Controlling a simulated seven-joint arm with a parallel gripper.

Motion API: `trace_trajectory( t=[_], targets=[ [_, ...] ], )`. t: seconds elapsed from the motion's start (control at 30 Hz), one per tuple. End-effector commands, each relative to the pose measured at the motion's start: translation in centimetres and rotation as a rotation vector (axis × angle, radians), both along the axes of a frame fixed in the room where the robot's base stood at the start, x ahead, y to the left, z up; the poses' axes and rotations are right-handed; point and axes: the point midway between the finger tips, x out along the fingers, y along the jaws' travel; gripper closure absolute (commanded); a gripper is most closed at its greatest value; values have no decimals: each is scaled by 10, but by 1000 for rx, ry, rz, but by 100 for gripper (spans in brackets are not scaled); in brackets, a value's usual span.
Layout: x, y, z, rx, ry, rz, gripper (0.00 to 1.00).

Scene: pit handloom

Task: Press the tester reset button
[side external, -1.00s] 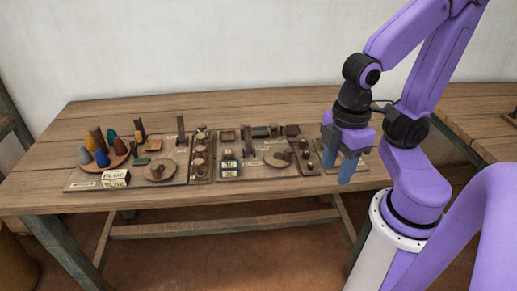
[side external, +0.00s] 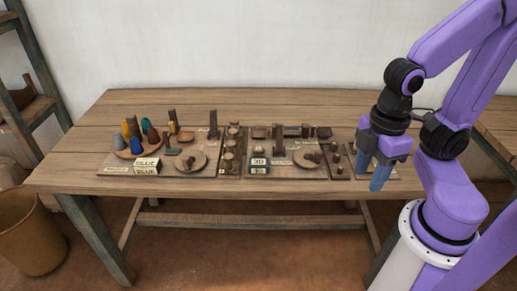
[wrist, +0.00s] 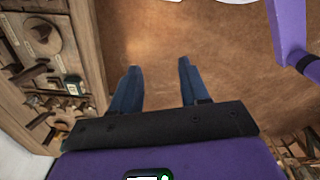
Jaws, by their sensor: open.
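My gripper (side external: 373,172) hangs at the right end of the row of boards on the table, with its blue fingers pointing down. In the wrist view it (wrist: 158,67) is open and empty, with bare floor showing between the fingers. A small panel with round knobs (side external: 337,158) lies just left of my gripper in the side view. Another board (side external: 392,174) is partly hidden behind the fingers. I cannot tell which of these small parts is the tester reset button.
The wooden table (side external: 70,178) carries boards with coloured cones (side external: 136,146), a "BLUE" label block (side external: 147,165), a "30" counter block (side external: 259,165), discs and upright posts. A basket (side external: 30,235) stands on the floor at left. The table's back strip is clear.

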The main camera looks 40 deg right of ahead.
Motion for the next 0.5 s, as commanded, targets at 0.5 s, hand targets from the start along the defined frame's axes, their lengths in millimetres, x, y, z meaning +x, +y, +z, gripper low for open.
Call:
trace_trajectory(
  t=[0.5],
  targets=[
    [0, 0, 0, 0, 0, 0, 100]
  ],
)
